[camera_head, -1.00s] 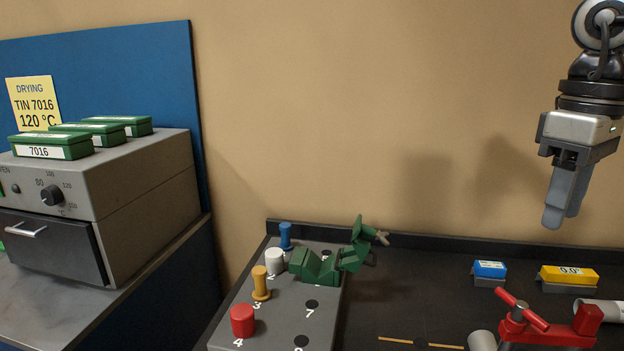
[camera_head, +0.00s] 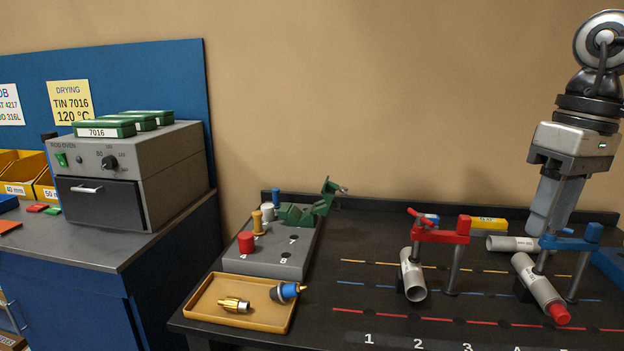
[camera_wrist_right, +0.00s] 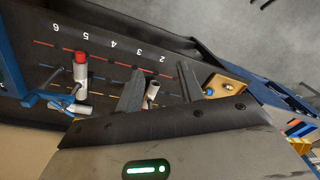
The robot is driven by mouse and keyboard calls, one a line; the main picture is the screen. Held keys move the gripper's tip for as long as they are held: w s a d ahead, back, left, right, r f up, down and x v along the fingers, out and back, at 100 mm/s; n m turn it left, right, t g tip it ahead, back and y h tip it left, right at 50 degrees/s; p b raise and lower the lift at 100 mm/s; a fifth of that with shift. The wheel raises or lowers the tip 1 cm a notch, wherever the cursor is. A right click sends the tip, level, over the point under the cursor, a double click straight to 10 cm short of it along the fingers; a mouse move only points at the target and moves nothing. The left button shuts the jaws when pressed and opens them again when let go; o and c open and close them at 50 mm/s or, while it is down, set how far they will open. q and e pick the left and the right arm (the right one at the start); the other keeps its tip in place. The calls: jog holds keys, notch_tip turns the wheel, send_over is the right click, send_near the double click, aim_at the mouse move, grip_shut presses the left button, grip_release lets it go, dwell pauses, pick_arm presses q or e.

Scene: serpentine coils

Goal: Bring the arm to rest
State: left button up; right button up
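My right arm comes in at the right edge of the head view and hangs down. Its gripper (camera_head: 541,228) points downward, with its fingers in front of the bench's right part in the picture. In the right wrist view the two grey fingers (camera_wrist_right: 160,72) stand apart with a gap, and nothing is held between them. I cannot tell how high the fingertips are above the bench. My left gripper is in neither view.
A dark bench (camera_head: 350,215) carries a red clamp (camera_head: 440,236) and a blue clamp (camera_head: 572,242) with grey pipes. A tan tray (camera_head: 208,300) and a grey peg block (camera_head: 290,262) sit left. A rod oven (camera_head: 165,165) stands on the far-left cabinet.

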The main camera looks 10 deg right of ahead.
notch_tip(320, 180, down, 30)
jog(key=d+n+t+y, duration=0.2)
jog(key=n+t+y, duration=0.4)
jog(key=n+t, duration=1.5)
jog(key=s+a+f+m+g+h, duration=0.2)
jog(key=s+a+f+m+g, duration=0.2)
jog(key=a+f+m, duration=0.4)
jog(key=s+a+f+m+g+h, duration=0.2)
jog(key=s+a+f+m+g, duration=0.3)
jog(key=a+m, duration=0.7)
notch_tip(320, 180, down, 3)
jog(key=shift+a+f+m+g, duration=0.15)
jog(key=shift+a+m+g, duration=0.2)
jog(key=shift+m+g, duration=0.6)
